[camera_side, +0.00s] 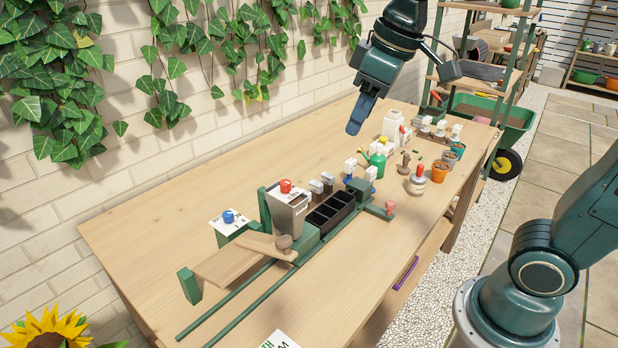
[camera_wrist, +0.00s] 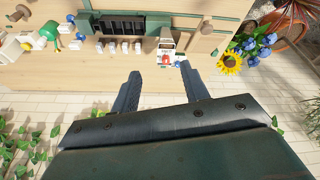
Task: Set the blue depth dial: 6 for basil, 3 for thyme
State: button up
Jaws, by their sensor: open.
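The blue dial (camera_side: 229,217) sits on a white number plate (camera_side: 240,228) at the left end of the green potting rig. The figures are too small to read a setting. In the wrist view the blue dial (camera_wrist: 181,63) shows just beyond the tip of the right finger. My gripper (camera_side: 356,128) is open and empty, high above the back of the table and well apart from the dial. In the wrist view my gripper (camera_wrist: 160,73) has its two fingers spread wide. A white card (camera_side: 279,341) at the table's front edge shows partly cut-off letters.
A grey hopper (camera_side: 290,212) with a red knob stands right of the dial, beside a black cell tray (camera_side: 331,210). A wooden board (camera_side: 232,266) lies in front of the dial. A green watering can (camera_side: 377,162), bottles and pots crowd the right end. The table's left end is clear.

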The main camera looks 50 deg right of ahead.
jog(key=w+a+n+g, duration=0.1)
jog(key=w+a+n, duration=0.1)
jog(key=w, duration=0.6)
jog(key=n+g, duration=0.3)
jog(key=n, duration=0.3)
send_over(227, 213)
notch_tip(227, 213, down, 14)
jog(key=shift+w+d, duration=0.15)
jog(key=shift+w, duration=0.05)
jog(key=f, duration=1.3)
jog(key=shift+s+f, duration=0.2)
jog(key=shift+f, duration=0.2)
